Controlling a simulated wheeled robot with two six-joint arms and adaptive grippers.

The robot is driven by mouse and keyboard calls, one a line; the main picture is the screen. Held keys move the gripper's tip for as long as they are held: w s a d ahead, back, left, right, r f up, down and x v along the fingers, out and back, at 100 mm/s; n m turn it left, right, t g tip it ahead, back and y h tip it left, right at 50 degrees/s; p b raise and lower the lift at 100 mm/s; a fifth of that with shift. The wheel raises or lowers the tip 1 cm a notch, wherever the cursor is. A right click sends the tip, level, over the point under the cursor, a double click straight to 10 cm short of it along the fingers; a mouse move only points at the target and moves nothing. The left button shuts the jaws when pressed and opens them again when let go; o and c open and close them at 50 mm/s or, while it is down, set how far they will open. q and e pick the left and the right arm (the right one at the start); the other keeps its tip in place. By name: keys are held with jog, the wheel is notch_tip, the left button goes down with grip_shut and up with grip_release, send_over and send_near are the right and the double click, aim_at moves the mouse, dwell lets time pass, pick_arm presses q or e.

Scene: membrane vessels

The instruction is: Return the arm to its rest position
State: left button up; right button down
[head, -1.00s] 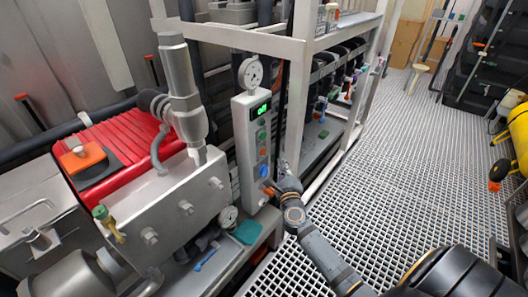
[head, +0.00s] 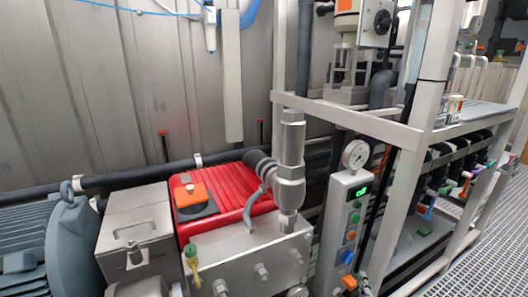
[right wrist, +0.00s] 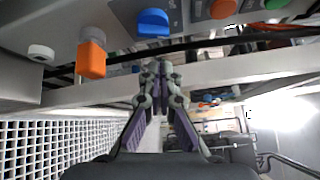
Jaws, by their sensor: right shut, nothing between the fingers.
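The tip of my right gripper (head: 363,283) shows at the bottom edge of the head view, close to the lower right side of the grey control panel (head: 338,225). The rest of that arm is out of the frame. In the right wrist view my right gripper (right wrist: 160,72) has its fingertips together with nothing between them. It is below the panel's face, which carries a blue knob (right wrist: 153,22), an orange switch (right wrist: 92,55) and a white knob (right wrist: 40,52). Whether it touches the panel, I cannot tell. My left gripper is not in view.
A red ribbed motor (head: 230,190) and a steel block with a vertical fitting (head: 290,165) stand left of the panel. A white frame post (head: 412,170) rises to its right. Grating floor (head: 455,255) lies at the right; the right wrist view also shows grating (right wrist: 50,145).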

jog(key=s+a+f+n+g+y, duration=0.1)
jog(key=s+a+f+n+g, duration=0.2)
jog(key=f, duration=0.5)
jog(key=s+f+n+y, duration=0.2)
jog(key=s+f+n, duration=0.1)
jog(key=f+n, duration=0.3)
jog(key=s+a+f+n+g+y, duration=0.3)
jog(key=s+f+n+g, duration=0.6)
jog(key=s+f, duration=1.1)
jog(key=s+a+f+n+g+h, duration=0.1)
jog(key=s+f+n+g, duration=0.2)
jog(key=s, duration=0.5)
jog(key=s+f+n+h, duration=0.1)
jog(key=s+f+n, duration=0.2)
jog(key=s+f, duration=0.35)
pick_arm(q)
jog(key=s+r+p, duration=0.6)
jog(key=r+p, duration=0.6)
jog(key=p, duration=0.3)
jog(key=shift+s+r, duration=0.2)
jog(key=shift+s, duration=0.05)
pick_arm(e)
jog(key=s+r, duration=0.2)
jog(key=r, duration=0.6)
jog(key=s+r, duration=0.3)
jog(key=r, duration=0.4)
jog(key=shift+s+r+n+g, duration=0.3)
jog(key=shift+r, duration=0.05)
